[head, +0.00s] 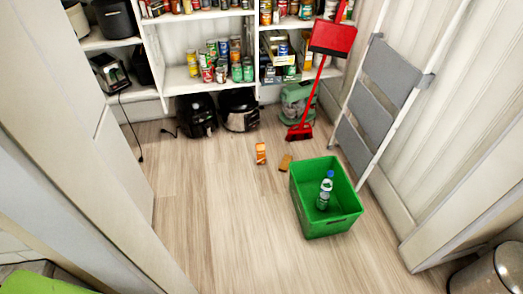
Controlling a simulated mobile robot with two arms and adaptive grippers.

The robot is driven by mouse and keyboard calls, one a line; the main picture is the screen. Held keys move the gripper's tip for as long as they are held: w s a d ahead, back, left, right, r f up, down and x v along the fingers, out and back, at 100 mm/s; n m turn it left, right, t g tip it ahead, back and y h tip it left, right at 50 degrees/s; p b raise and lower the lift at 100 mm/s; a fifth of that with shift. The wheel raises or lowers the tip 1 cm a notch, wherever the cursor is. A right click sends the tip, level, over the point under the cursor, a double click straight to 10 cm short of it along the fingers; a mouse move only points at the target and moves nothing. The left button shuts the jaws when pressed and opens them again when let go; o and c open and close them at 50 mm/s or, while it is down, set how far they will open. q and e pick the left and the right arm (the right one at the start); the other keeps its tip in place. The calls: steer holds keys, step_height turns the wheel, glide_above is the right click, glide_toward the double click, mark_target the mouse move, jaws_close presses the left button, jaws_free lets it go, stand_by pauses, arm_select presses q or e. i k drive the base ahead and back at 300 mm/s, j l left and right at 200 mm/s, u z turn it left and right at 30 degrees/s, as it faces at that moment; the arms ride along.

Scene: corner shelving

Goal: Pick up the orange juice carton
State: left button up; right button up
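A small orange carton (261,153) with a pale patch on its face is on the wooden floor, left of the green crate; it looks like the orange juice carton, but its print is too small to read. A flat orange-brown item (285,163) lies on the floor close to its right, near the crate's back left corner; I cannot tell what it is. Neither of my grippers shows in the head view.
A green crate (335,228) holds a clear bottle with a blue cap (325,190). Black appliances (239,110) and a red broom (299,132) stand by the shelves (212,86). A folded ladder (384,82) leans right. A bin (492,272) is at lower right. The middle floor is clear.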

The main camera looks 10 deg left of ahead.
mark_target(260, 148)
steer(key=i+j+z, duration=0.15)
steer(key=i, duration=0.35)
steer(key=i+j+z, duration=0.2)
steer(key=i, duration=0.3)
steer(key=i+j+z, duration=0.15)
steer(key=i+j, duration=0.25)
steer(key=i+l, duration=0.05)
steer(key=i, duration=0.05)
